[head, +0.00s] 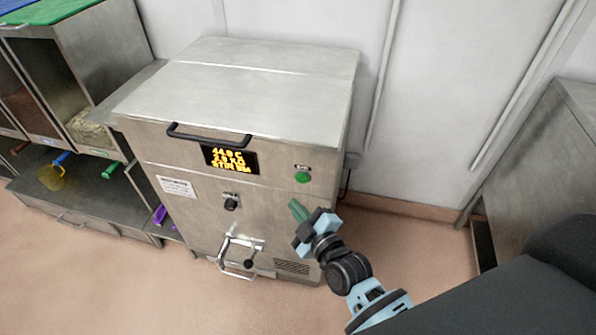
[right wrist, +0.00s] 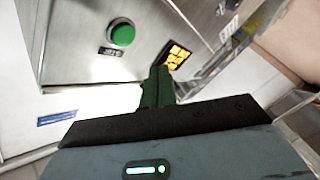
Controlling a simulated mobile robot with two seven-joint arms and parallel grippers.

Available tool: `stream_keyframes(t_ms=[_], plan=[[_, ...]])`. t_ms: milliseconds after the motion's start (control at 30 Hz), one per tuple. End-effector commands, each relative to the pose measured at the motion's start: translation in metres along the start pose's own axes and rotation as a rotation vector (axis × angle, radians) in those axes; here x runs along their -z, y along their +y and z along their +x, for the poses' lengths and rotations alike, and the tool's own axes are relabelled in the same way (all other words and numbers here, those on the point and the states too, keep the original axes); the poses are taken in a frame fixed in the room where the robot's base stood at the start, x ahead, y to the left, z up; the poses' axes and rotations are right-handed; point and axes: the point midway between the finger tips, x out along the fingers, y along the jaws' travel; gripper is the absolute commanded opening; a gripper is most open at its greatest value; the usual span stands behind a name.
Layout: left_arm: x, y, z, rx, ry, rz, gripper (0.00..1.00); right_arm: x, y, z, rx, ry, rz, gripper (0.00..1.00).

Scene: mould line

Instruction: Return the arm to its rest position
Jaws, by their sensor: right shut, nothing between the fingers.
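My right gripper (head: 296,209) is in front of the lower right of a steel machine (head: 250,90), below its green button (head: 302,177). Its green fingers are shut with nothing between them, and they look apart from the machine's front. In the right wrist view the shut fingers (right wrist: 157,85) point toward the machine face. The green button (right wrist: 122,35) and the lit display (right wrist: 176,56) show beyond them. My left gripper is not in the head view.
The machine has a black lid handle (head: 208,135), a knob (head: 231,203) and a lower latch handle (head: 238,262). Shelving with bins (head: 95,135) and scoops (head: 52,175) stands at the left. A steel cabinet (head: 550,160) stands at the right. The floor between (head: 410,245) looks clear.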

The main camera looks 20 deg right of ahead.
Motion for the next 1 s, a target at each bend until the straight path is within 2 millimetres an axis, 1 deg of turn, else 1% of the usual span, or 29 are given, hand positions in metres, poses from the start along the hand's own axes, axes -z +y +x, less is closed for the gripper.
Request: stream_keyframes(t_ms=[300, 367, 467, 567, 667, 700, 767, 800, 867, 900, 1000], plan=[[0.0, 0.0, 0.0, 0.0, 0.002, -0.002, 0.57, 0.0, 0.0, 0.0, 0.0, 0.0, 0.0, 0.0], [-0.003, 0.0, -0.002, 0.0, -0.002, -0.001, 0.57, -0.004, -0.006, -0.009, 0.018, -0.014, 0.023, 0.0], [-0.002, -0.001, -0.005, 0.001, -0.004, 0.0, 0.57, -0.014, -0.019, -0.032, 0.061, -0.052, 0.091, 0.0], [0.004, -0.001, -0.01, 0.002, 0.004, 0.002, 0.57, -0.027, -0.038, -0.065, 0.118, -0.111, 0.19, 0.0], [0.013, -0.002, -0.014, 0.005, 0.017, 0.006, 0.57, -0.04, -0.058, -0.107, 0.178, -0.189, 0.307, 0.0], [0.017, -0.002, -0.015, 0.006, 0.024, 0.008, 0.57, -0.045, -0.065, -0.126, 0.201, -0.226, 0.356, 0.0], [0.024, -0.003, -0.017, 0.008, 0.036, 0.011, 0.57, -0.051, -0.076, -0.154, 0.23, -0.283, 0.431, 0.0], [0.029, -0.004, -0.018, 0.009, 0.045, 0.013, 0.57, -0.055, -0.082, -0.174, 0.248, -0.323, 0.481, 0.0], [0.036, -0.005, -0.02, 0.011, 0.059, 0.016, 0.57, -0.06, -0.09, -0.203, 0.27, -0.385, 0.554, 0.0], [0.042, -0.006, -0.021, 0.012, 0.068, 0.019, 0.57, -0.062, -0.096, -0.222, 0.282, -0.426, 0.601, 0.0], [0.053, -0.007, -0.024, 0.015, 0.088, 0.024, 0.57, -0.067, -0.104, -0.265, 0.3, -0.521, 0.702, 0.0]])
